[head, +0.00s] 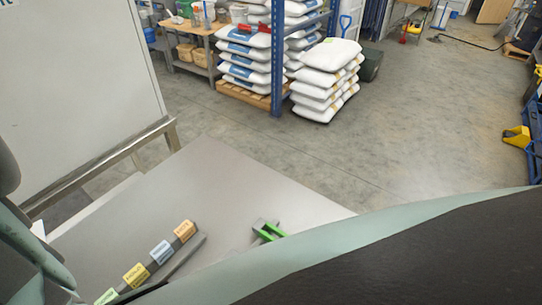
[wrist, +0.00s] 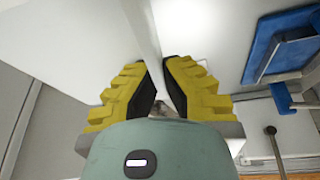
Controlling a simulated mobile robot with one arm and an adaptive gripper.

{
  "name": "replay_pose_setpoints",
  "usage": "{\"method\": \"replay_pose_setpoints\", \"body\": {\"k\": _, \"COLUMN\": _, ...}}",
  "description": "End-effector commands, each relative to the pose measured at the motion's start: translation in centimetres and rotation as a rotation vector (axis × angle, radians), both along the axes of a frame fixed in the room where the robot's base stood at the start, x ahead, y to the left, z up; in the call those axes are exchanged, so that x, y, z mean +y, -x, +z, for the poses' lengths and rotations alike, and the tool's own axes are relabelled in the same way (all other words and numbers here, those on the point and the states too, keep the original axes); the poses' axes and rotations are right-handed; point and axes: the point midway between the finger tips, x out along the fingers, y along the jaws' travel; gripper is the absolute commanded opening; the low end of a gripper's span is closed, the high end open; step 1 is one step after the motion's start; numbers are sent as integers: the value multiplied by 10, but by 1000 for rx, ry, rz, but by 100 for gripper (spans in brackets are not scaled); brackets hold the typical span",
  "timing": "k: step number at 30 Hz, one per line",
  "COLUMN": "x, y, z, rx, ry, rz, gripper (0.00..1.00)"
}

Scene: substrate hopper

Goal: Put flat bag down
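My gripper (wrist: 160,78) shows in the wrist view with two yellow ribbed fingers and black pads. The fingertips come close together on a thin white sheet-like thing seen edge-on, which appears to be the flat bag (wrist: 142,25). It runs from the fingertips to the top of the picture. Its faces and far end cannot be made out. Neither the gripper nor a held bag can be made out in the head view, where my dark arm covers the lower right.
A grey table (head: 230,185) lies in front, mostly bare. It carries a rail with coloured labels (head: 161,252) and a green-and-grey tool (head: 268,231). White filled sacks (head: 325,80) are stacked beyond. A white panel (head: 75,80) stands left. The concrete floor (head: 430,125) is largely clear.

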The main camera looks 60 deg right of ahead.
Motion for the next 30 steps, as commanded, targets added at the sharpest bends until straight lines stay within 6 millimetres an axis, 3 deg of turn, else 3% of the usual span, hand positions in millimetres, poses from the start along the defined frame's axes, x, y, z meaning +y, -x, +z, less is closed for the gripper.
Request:
{"method": "replay_pose_setpoints", "body": {"k": 3, "x": 15, "y": 22, "z": -12, "rx": 6, "ry": 2, "rz": 140, "gripper": 0}}
{"method": "replay_pose_setpoints", "body": {"k": 9, "x": 23, "y": 38, "z": -21, "rx": 13, "ry": -2, "rz": 237, "gripper": 0}}
{"method": "replay_pose_setpoints", "body": {"k": 20, "x": 23, "y": 39, "z": -70, "rx": 19, "ry": -2, "rz": 239, "gripper": 0}}
{"method": "replay_pose_setpoints", "body": {"k": 30, "x": 24, "y": 37, "z": -85, "rx": 10, "ry": -6, "rz": 238, "gripper": 0}}
